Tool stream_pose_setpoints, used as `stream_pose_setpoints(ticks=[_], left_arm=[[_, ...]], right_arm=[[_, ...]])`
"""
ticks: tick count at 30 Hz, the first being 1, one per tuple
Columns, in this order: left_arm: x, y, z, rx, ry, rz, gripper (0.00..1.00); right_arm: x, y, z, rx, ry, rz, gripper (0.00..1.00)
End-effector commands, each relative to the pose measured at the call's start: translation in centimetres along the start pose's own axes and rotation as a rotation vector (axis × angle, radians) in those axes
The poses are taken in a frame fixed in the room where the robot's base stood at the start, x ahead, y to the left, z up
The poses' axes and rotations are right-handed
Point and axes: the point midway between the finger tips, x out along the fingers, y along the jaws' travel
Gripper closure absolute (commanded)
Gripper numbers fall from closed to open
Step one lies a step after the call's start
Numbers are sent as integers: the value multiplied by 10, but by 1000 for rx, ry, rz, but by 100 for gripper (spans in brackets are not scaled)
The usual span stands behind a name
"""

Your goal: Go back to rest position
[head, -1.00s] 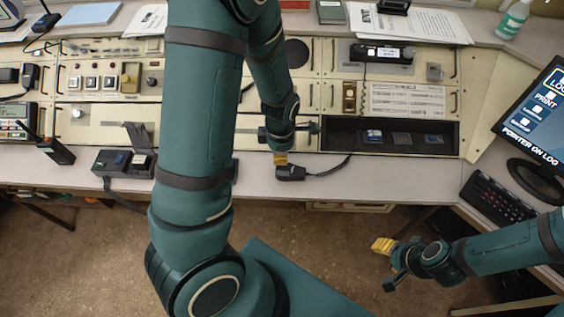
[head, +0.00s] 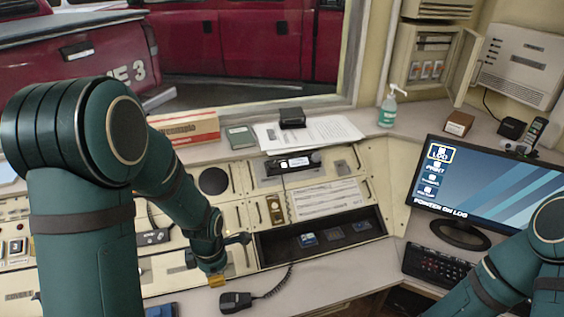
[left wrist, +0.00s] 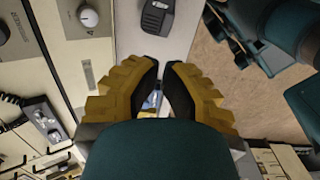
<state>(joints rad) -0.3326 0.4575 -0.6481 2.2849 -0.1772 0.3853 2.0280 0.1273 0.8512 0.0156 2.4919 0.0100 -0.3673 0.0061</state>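My left gripper (head: 217,281) has yellow fingertips and is low over the front of the console, just left of a black corded handset (head: 236,301). In the left wrist view its two yellow fingers (left wrist: 161,75) stand a small gap apart with nothing held between them. The handset (left wrist: 157,16) lies beyond the fingertips there, apart from them. My right arm enters at the lower right of the head view; its gripper is out of the frame.
The console has a dark recessed tray (head: 275,247) with small cards. A monitor (head: 490,190) and keyboard (head: 440,264) stand at the right. A sanitizer bottle (head: 388,110), papers (head: 325,130) and a red-white box (head: 188,128) are along the back ledge.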

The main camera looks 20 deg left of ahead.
Motion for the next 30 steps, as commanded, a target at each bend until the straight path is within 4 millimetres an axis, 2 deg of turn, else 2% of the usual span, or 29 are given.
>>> stream_pose_setpoints(ticks=[4, 7, 15, 21, 27, 30], left_arm=[[7, -4, 5, 73, -8, -2, 100], [22, -11, 14, 228, -28, 0, 100], [74, -49, 51, 860, -129, 40, 100], [104, -84, 79, 1315, -210, 118, 100], [121, -116, 102, 1693, -267, 233, 100], [124, -127, 110, 1817, -280, 282, 100]], right_arm=[[0, 0, 0, 0, 0, 0, 53], [0, 0, 0, 0, 0, 0, 53], [0, 0, 0, 0, 0, 0, 53], [0, 0, 0, 0, 0, 0, 53], [0, 0, 0, 0, 0, 0, 53], [0, 0, 0, 0, 0, 0, 53]])
